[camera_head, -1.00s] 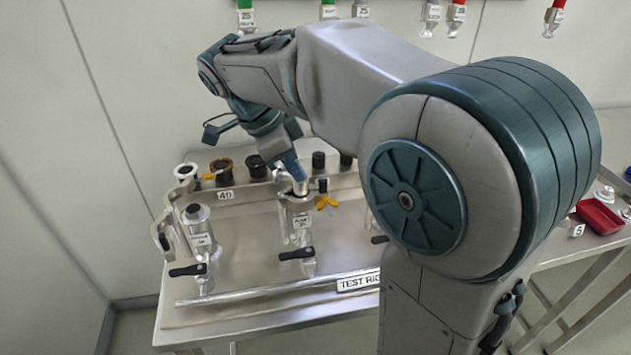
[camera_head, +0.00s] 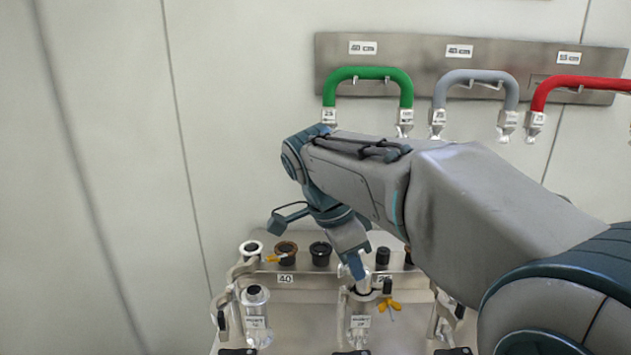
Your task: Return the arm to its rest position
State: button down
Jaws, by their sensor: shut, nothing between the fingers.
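My arm reaches from the lower right toward the middle of the head view. My gripper (camera_head: 357,268) points down at the top of the middle metal fitting (camera_head: 360,305) on the test rig. The fingers are shut with nothing seen between them. Whether the fingertips touch the fitting or sit just in front of it, I cannot tell. A yellow wing clamp (camera_head: 389,307) sits just right of the fitting.
Another metal fitting (camera_head: 256,310) stands left on the rig, near several ring-shaped parts (camera_head: 286,252). A wall rack (camera_head: 337,52) holds a green hose (camera_head: 368,74), a grey hose (camera_head: 474,77) and a red hose (camera_head: 575,84). The wall at left is bare.

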jog(key=s+d+f+n+t+y, duration=0.2)
jog(key=s+d+f+n+y, duration=0.2)
jog(key=s+d+f+n, duration=0.3)
jog(key=s+f+n, duration=0.4)
jog(key=s+n, duration=0.2)
jog(key=n, duration=0.2)
jog(key=shift+f+t, duration=0.3)
jog(key=shift+f, duration=0.05)
